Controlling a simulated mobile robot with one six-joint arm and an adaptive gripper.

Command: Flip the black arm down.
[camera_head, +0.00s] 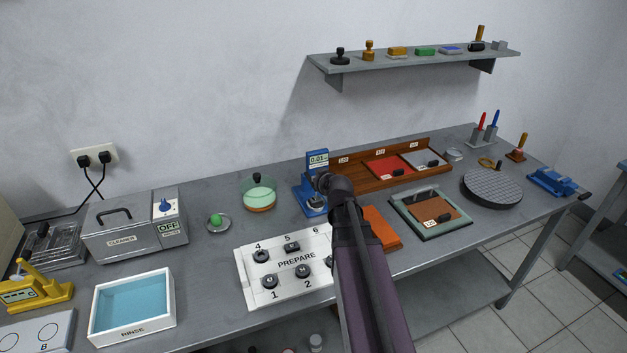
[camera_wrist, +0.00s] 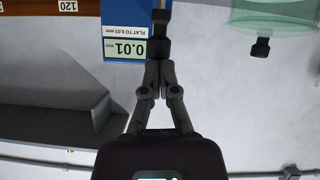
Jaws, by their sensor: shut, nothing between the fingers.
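A blue gauge (camera_head: 316,165) with a "0.01" display stands upright on the bench near the wall. It also shows upside down at the top of the wrist view (camera_wrist: 116,18). My gripper (camera_head: 323,182) is shut and empty, right in front of the gauge's lower part. I cannot make out the black arm separately from my dark fingers. I cannot tell whether they touch the gauge.
A white PREPARE board (camera_head: 290,287) with black weights lies in front left of the gauge. A green-rimmed glass dish (camera_head: 258,198) stands to its left. A wooden tray (camera_head: 350,174) lies behind right, and an orange block (camera_head: 382,232) to the right. A wall shelf (camera_head: 425,58) hangs above.

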